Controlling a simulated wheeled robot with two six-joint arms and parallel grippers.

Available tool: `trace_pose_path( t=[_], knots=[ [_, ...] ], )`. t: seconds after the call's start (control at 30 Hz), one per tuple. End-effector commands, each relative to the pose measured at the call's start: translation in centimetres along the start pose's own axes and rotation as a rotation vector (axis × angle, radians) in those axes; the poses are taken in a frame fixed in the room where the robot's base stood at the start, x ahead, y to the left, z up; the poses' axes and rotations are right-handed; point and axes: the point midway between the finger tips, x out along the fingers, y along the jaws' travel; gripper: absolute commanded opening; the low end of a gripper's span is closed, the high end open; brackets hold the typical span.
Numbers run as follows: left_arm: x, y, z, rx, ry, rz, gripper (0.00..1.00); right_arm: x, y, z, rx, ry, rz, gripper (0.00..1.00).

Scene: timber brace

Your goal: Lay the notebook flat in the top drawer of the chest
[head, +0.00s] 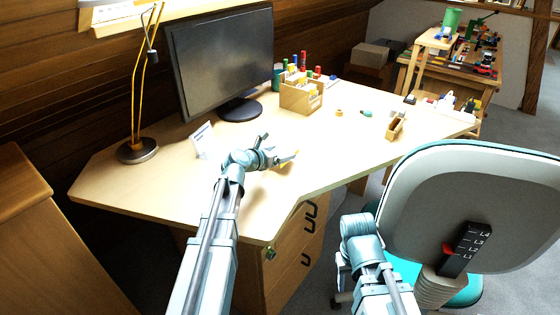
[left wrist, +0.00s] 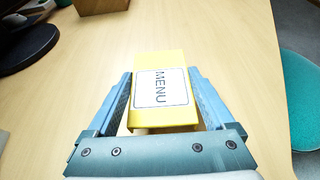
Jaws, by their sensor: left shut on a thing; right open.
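My left gripper (head: 279,152) is low over the desk's front part. In the left wrist view it (left wrist: 160,80) is shut on a flat yellow item (left wrist: 170,60) with a white label reading MENU, held between the two fingers. I cannot tell if this is the notebook. The chest of drawers (head: 285,268) with dark handles stands under the desk's front edge. Its drawers look closed. My right arm ends low in front of the desk, by the chair; its fingers are hidden.
The desk (head: 350,148) holds a monitor (head: 222,62), a lamp (head: 137,150), a white card (head: 202,140), a wooden pen organiser (head: 301,98) and a small wooden box (head: 396,126). A swivel chair (head: 430,205) stands at the right. The desk's middle is mostly clear.

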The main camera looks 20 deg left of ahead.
Motion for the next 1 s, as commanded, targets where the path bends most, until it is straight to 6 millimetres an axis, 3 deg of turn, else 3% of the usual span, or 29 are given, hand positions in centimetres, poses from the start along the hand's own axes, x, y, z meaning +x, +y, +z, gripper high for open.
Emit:
trace_pose_path(
  t=[0.03,0.13,0.57,0.6,0.67,1.0],
  knots=[
    [0.6,-0.1,-1.2,0.0,0.0,0.0,0.3,1.3,-0.1,-0.1,0.0,0.0,0.0,0.5],
    [1.1,-0.4,-2.1,0.0,0.0,0.003,0.3,2.4,-0.2,-0.1,0.0,0.0,0.0,0.5],
    [1.2,-0.4,-2.4,-0.001,0.0,0.005,0.3,2.7,-0.2,-0.2,0.0,0.0,0.0,0.5],
    [1.2,-0.4,-2.4,-0.001,0.0,0.004,0.89,2.7,-0.2,-0.2,0.0,0.0,0.0,0.5],
    [1.2,-0.4,-2.3,-0.001,0.0,0.004,0.99,2.5,-0.2,-0.1,0.0,0.0,0.0,0.5],
    [0.9,-0.4,-1.7,-0.001,0.0,0.004,1.0,1.9,-0.2,-0.1,0.0,0.0,0.0,0.5]
  ],
)
